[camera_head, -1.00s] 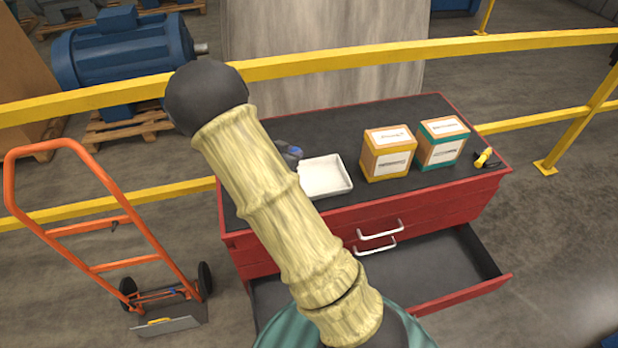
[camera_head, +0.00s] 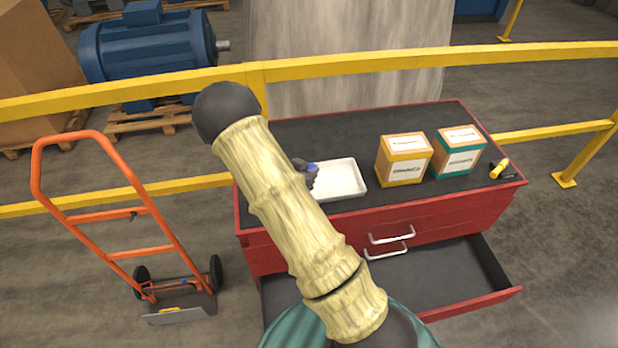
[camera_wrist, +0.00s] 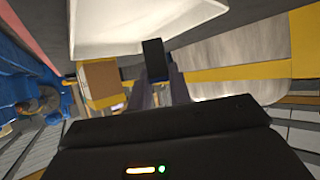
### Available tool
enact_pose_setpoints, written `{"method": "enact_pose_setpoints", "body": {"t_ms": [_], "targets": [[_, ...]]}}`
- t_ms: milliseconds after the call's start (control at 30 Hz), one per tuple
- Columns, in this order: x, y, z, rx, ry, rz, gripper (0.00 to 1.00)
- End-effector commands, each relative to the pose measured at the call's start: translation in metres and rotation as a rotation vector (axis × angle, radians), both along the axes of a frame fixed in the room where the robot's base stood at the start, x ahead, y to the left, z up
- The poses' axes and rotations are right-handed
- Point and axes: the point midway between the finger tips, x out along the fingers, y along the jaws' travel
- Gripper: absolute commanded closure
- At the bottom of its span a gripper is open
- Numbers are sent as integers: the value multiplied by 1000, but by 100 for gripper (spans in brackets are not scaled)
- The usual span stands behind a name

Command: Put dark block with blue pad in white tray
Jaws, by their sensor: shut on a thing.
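The white tray (camera_head: 347,181) lies on the dark top of the red cabinet; it also fills the upper part of the wrist view (camera_wrist: 125,28). My gripper (camera_wrist: 156,84) is shut on the dark block (camera_wrist: 153,53), which stands out beyond the fingertips, and the blue pad (camera_wrist: 157,76) shows between them. In the head view my gripper (camera_head: 306,173) is at the tray's left end, with a small bit of blue showing. My arm hides part of the gripper and the tray's left side. I cannot tell the block's height above the tray.
A yellow-edged box (camera_head: 404,160) and a green-edged box (camera_head: 459,152) stand right of the tray. A yellow-and-black tool (camera_head: 499,168) lies at the cabinet's right end. The lower drawer (camera_head: 430,280) is open. A yellow rail (camera_head: 400,65) runs behind; an orange hand truck (camera_head: 125,225) stands left.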

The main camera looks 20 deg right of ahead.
Motion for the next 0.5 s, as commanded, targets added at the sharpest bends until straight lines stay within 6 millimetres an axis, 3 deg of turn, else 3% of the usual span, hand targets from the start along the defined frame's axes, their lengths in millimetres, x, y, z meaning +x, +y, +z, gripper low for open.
{"method": "enact_pose_setpoints", "body": {"t_ms": [167, 500], "targets": [[0, 0, -4, -2, 3, 1, 100], [0, 0, -39, -1, 2, 0, 100]]}}
